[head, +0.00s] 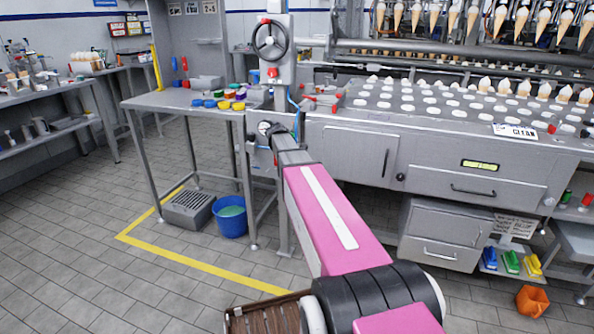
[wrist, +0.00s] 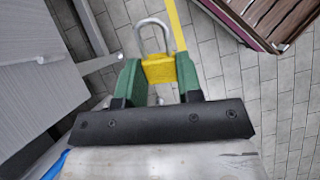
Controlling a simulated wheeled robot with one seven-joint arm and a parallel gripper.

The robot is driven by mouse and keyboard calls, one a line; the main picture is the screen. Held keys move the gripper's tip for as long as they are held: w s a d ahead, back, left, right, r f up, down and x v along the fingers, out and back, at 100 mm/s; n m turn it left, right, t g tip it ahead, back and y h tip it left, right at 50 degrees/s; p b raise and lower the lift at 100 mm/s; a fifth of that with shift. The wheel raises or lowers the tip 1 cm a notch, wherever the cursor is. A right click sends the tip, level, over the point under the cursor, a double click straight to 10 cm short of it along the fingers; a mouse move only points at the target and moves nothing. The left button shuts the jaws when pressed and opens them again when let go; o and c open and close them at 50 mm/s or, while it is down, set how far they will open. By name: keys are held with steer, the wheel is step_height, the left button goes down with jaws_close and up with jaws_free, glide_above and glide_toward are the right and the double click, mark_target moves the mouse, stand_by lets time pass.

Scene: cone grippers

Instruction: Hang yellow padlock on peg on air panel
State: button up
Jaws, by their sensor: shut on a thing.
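The yellow padlock (wrist: 159,70) is between the green fingers of my gripper (wrist: 158,76) in the wrist view, its silver shackle pointing away from the gripper. My gripper is shut on the padlock's body, and the shackle is free, with floor behind it. In the head view my pink arm reaches to a grey post with a round gauge (head: 264,128), which looks like the air panel. The arm's end hides part of it. I cannot make out the peg, and the padlock is not clear in the head view.
A steel table (head: 160,103) with coloured tubs stands left of the post. The cone machine (head: 420,135) stands to the right. A handwheel (head: 270,41) is above the gauge.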

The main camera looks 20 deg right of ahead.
steer(key=w+a+f+n+t+h, duration=0.6)
steer(key=w+a+f+n+t, duration=0.6)
steer(key=n+t, duration=0.7)
steer(key=w+a, duration=0.1)
steer(key=a, duration=0.1)
steer(key=shift+w+a+f+n, duration=0.2)
steer(key=shift+a+f+n, duration=0.1)
steer(key=shift+f+n, duration=0.1)
steer(key=shift+w, duration=0.1)
steer(key=shift+f+x, duration=0.2)
steer(key=shift+x, duration=1.1)
steer(key=shift+f+x, duration=0.2)
steer(key=shift+x, duration=1.15)
steer(key=shift+f+x, duration=0.15)
steer(key=shift+x, duration=1.15)
